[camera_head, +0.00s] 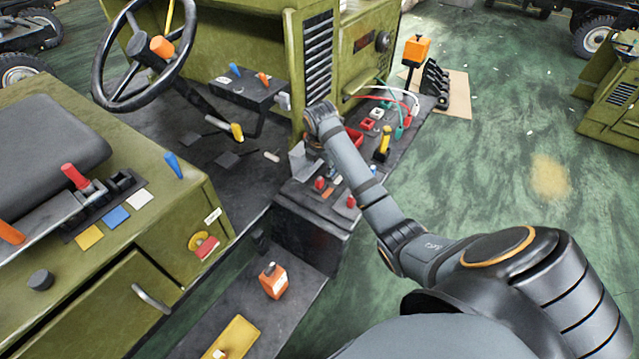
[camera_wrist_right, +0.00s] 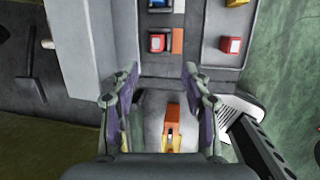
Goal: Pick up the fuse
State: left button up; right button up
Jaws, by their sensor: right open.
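My right gripper (camera_wrist_right: 158,88) is open in the right wrist view, with its two fingers spread apart. A small upright orange piece (camera_wrist_right: 172,122), which looks like the fuse, lies between and slightly below the fingers, touching neither as far as I can tell. It sits in a grey recess. In the head view my right arm reaches over the dark console (camera_head: 315,205), and its gripper is mostly hidden behind the wrist. My left gripper is not in view.
In the wrist view, a red block (camera_wrist_right: 157,43), an orange strip (camera_wrist_right: 177,41) and another red block (camera_wrist_right: 231,45) sit beyond the fingers. A black lever-like part (camera_wrist_right: 262,148) is close at right.

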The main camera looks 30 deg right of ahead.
jog(key=r+n, duration=0.1)
send_over(320, 179)
jog(key=s, duration=0.1)
notch_tip(320, 179, down, 5)
jog(key=f, duration=0.1)
jog(key=f+p, duration=0.1)
jog(key=f, duration=0.2)
jog(key=shift+w+a+p, duration=0.25)
jog(key=shift+p, duration=0.15)
jog(key=shift+w+d+f, duration=0.15)
jog(key=shift+f, duration=0.3)
grip_shut()
